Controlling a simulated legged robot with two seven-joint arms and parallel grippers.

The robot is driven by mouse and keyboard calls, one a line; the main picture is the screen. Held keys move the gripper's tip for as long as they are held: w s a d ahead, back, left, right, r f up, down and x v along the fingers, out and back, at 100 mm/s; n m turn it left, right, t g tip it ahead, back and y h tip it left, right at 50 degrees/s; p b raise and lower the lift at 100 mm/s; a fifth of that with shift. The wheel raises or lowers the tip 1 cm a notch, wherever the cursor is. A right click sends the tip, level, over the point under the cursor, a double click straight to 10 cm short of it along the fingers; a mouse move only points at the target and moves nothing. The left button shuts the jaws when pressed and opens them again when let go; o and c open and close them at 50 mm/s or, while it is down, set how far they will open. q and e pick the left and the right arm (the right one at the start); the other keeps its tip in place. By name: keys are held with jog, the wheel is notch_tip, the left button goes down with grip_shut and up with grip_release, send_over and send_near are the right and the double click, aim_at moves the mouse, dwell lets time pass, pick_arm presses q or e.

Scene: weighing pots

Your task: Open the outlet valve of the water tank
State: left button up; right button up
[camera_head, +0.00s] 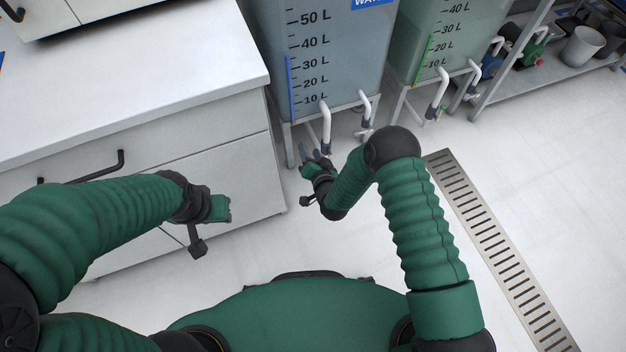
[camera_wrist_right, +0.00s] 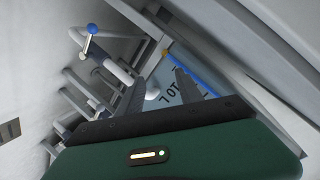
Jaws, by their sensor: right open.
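The water tank (camera_head: 325,60), with a litre scale and a blue label, stands on a grey frame at the top middle of the head view. White outlet pipes (camera_head: 326,125) come down from its front. In the right wrist view a white pipe (camera_wrist_right: 118,72) shows, with a small lever and a blue ball knob (camera_wrist_right: 92,28) at upper left. My right gripper (camera_head: 313,154) is open and empty just below the tank's left pipe; its fingers (camera_wrist_right: 158,80) point toward the tank, apart from the knob. My left gripper (camera_head: 222,208) hangs before the cabinet; its jaw state is unclear.
A white cabinet (camera_head: 200,110) with a black handle (camera_head: 95,168) stands left of the tank. A second, greenish tank (camera_head: 450,40) with white pipes is to the right. A metal shelf with pots (camera_head: 582,46) is at upper right. A floor drain (camera_head: 500,250) crosses clear floor.

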jog(key=s+d+f+m+t+h+b, duration=0.1)
jog(key=s+f+m+b, duration=0.15)
jog(key=f, duration=0.45)
jog(key=s+f+m+t+h+b, duration=0.1)
jog(key=s+f+t+b, duration=0.1)
jog(key=f+b, duration=0.35)
jog(key=s+d+f+m+t+h+b, duration=0.1)
jog(key=s+f+m+b, duration=0.15)
jog(key=f, duration=0.65)
jog(key=shift+n, duration=0.5)
jog(key=w+b, duration=0.3)
jog(key=w, duration=0.2)
jog(key=w+b, duration=0.3)
jog(key=w, duration=0.2)
jog(key=w+a+b, duration=0.1)
jog(key=w+b, duration=0.2)
jog(key=w, duration=0.2)
jog(key=shift+w+r, duration=0.1)
jog(key=shift+w, duration=0.15)
jog(key=shift+w+r, duration=0.2)
jog(key=shift+w, duration=0.2)
pick_arm(q)
jog(key=s+x, duration=0.2)
jog(key=x, duration=1)
jog(key=s+f+x, duration=0.1)
jog(key=s+x, duration=0.2)
jog(key=x, duration=0.9)
jog(key=shift+s+a, duration=0.25)
jog(key=shift+s, duration=0.05)
